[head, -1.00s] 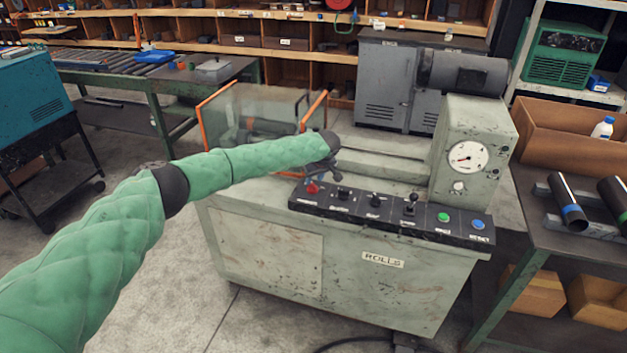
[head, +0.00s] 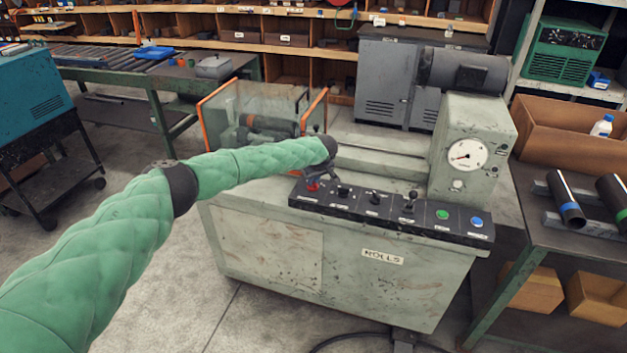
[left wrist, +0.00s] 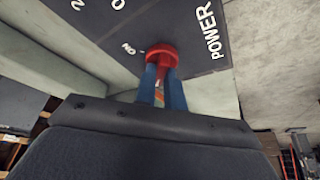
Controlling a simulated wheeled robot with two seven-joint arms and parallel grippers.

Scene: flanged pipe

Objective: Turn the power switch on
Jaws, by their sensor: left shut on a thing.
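The red power switch (head: 313,187) is a round knob at the left end of the black control panel on the grey-green machine. In the left wrist view the red knob (left wrist: 163,54) sits beside the white word POWER, with a small ON mark at its other side. My left gripper (left wrist: 164,72) has its blue fingers shut on the knob, reaching it from above the panel. In the head view this gripper (head: 315,181) partly hides the knob. The knob's pointer direction cannot be made out. My right gripper is not in view.
The control panel (head: 390,213) also carries several black switches, a green button (head: 442,215) and a blue button (head: 477,222). A clear guard with orange edges (head: 316,105) stands behind the gripper. A gauge housing (head: 472,150) rises at the right.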

